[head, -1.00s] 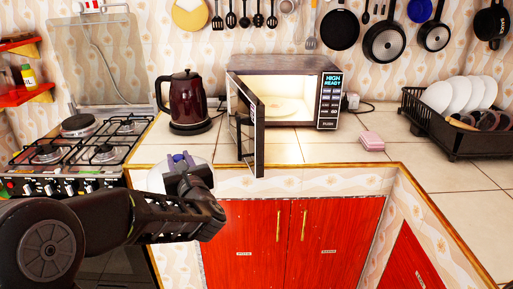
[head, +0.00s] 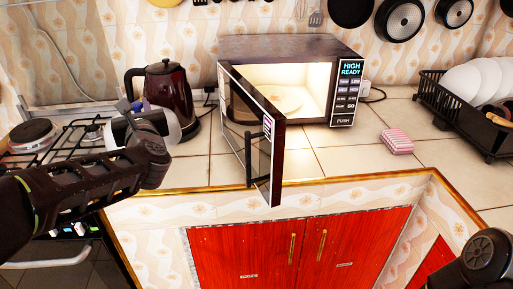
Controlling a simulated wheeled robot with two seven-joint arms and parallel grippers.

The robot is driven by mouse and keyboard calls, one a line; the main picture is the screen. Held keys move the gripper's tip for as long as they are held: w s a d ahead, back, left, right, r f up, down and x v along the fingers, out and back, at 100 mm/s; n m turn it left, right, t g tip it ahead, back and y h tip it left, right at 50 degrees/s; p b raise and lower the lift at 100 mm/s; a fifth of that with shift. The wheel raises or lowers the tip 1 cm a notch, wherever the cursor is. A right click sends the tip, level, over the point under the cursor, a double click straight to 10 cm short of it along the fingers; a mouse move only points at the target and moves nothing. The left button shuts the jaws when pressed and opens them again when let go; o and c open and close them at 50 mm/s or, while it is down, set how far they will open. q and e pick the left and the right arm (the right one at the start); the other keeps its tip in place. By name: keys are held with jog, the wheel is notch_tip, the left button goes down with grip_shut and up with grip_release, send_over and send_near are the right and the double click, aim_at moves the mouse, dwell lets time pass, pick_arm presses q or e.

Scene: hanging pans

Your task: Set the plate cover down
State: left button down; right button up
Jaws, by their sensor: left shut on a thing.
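The plate cover (head: 173,130) is a pale, see-through dome in the head view, at the left in front of the kettle. My left gripper (head: 135,110) is shut on its top, and gripper and wrist hide much of the dome. The cover appears held up near the counter's left part, beside the stove; I cannot tell whether its rim touches anything. A piece of my right arm shows at the lower right corner, but its gripper does not show.
An open microwave (head: 290,75) stands on the tiled counter (head: 340,160), its door (head: 262,140) swung out toward me. A dark red kettle (head: 168,90) is behind the cover. A pink box (head: 397,141) and a black dish rack (head: 450,110) are right. Counter between is clear.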

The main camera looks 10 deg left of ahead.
pick_arm(q)
jog(key=shift+s+d+r, duration=0.1)
dwell(0.3)
notch_tip(320, 180, down, 6)
jog(key=shift+f, duration=0.2)
jog(key=shift+f+b, duration=0.4)
jog(key=shift+f, duration=1.45)
jog(key=shift+f, duration=0.15)
jog(key=c, duration=1.1)
grip_release()
